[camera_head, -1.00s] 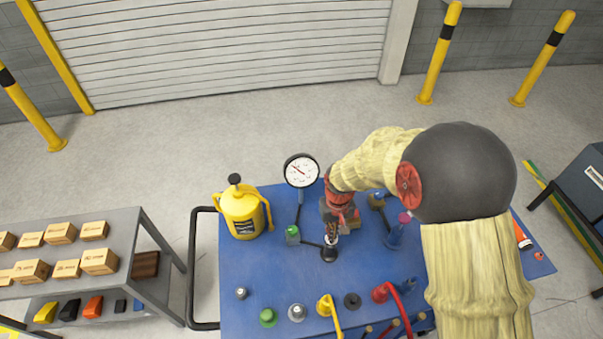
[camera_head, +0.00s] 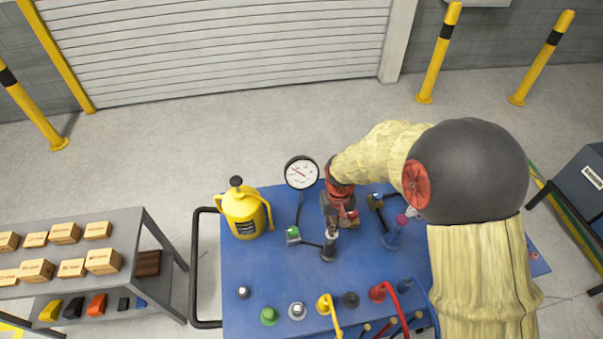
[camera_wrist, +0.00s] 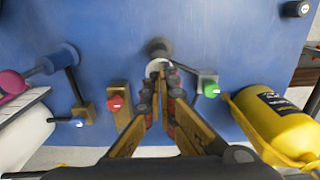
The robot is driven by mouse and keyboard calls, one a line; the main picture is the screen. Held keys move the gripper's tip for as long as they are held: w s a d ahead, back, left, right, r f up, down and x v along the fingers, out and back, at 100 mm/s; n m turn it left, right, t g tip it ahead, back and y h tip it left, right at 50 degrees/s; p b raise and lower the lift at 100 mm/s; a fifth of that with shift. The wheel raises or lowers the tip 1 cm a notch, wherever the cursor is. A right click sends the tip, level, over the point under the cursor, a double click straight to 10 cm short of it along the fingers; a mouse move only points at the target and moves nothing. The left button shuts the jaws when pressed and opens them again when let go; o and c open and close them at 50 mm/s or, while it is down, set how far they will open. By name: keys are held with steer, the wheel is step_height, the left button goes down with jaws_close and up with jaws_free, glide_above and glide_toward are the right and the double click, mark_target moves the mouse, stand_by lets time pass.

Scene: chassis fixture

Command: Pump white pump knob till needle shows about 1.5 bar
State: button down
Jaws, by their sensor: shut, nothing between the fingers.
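The white pump knob (camera_wrist: 155,66) is at the tips of my gripper (camera_wrist: 162,74) in the wrist view, partly hidden by the fingers. It tops a dark pump body (camera_head: 328,254) on the blue table; the base also shows in the wrist view (camera_wrist: 157,47). My gripper (camera_head: 333,229) is shut, with nothing held between its fingers, pointing down at the knob. Whether it touches the knob is unclear. The round pressure gauge (camera_head: 301,172) stands behind, to the left. Its red needle points up and left; the scale is too small to read.
A green knob (camera_head: 293,233) and a red knob (camera_wrist: 115,102) flank the pump. A yellow bottle (camera_head: 243,214) stands at the left of the blue table (camera_head: 260,275). Several knobs and coloured handles line the front. A grey shelf with boxes (camera_head: 103,261) is farther left.

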steer(key=shift+f+b, duration=1.5)
steer(key=shift+f, duration=0.9)
steer(key=shift+r+p, duration=1.6)
steer(key=shift+r, duration=0.9)
steer(key=shift+f, duration=0.1)
steer(key=shift+f+b, duration=1.65)
steer(key=shift+f, duration=0.85)
steer(key=shift+r+p, duration=1.6)
steer(key=shift+r, duration=0.95)
